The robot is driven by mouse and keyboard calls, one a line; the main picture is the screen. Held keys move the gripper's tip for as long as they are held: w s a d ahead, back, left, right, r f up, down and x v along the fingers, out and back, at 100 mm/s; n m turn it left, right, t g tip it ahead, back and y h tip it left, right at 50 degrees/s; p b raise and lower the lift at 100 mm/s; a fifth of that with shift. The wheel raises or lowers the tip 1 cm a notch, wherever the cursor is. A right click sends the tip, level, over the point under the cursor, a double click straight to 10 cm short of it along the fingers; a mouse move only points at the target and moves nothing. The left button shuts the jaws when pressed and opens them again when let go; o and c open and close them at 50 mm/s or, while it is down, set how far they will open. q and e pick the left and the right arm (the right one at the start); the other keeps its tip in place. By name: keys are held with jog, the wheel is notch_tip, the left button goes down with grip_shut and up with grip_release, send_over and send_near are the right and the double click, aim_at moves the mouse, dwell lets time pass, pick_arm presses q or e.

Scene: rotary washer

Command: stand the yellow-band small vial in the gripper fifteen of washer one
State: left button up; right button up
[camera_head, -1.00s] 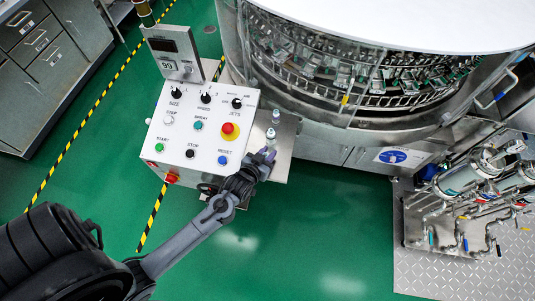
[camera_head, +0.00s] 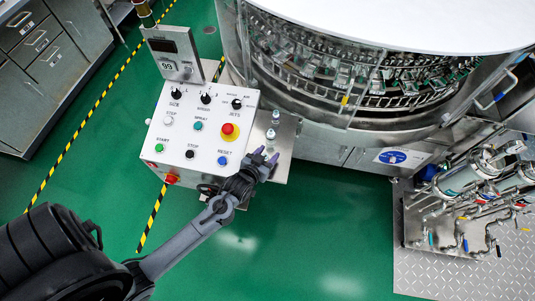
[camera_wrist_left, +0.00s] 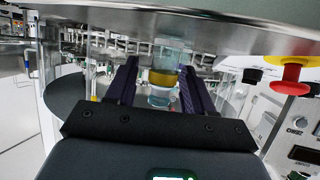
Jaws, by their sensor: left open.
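The yellow-band small vial (camera_wrist_left: 162,78) shows in the left wrist view as a clear vial with a yellow band, upright in the picture between the two dark fingers. My left gripper (camera_wrist_left: 155,88) is open, with a finger to each side of it; I cannot tell how deep the vial sits between them. In the head view my left gripper (camera_head: 266,156) is low over the steel shelf beside the control box. Two small vials stand just beyond its fingertips, a nearer one (camera_head: 270,134) and a farther one (camera_head: 275,117); their bands are too small to read. The washer (camera_head: 345,85) stands behind, its numbered grippers unreadable.
The white control box (camera_head: 200,130) with buttons and a red emergency stop (camera_head: 230,129) is close on the left of the gripper. The steel shelf (camera_head: 284,150) has bare room at its right. Pipework (camera_head: 470,200) stands at far right.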

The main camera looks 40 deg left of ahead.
pick_arm(q)
jog(key=s+d+r+m+g+h, duration=0.1)
jog(key=s+d+r+g, duration=0.1)
jog(key=s, duration=0.5)
jog(key=s+d+r+m+g+h+p, duration=0.1)
jog(key=s+d+r+m+g, duration=0.1)
jog(key=s, duration=0.5)
jog(key=s+d+r+m+g+h, duration=0.1)
jog(key=s+d+r+g, duration=0.3)
jog(key=s, duration=0.3)
jog(key=shift+d+g, duration=0.2)
jog(key=shift+g, duration=0.7)
jog(key=shift+o, duration=0.3)
jog(key=shift+r, duration=0.1)
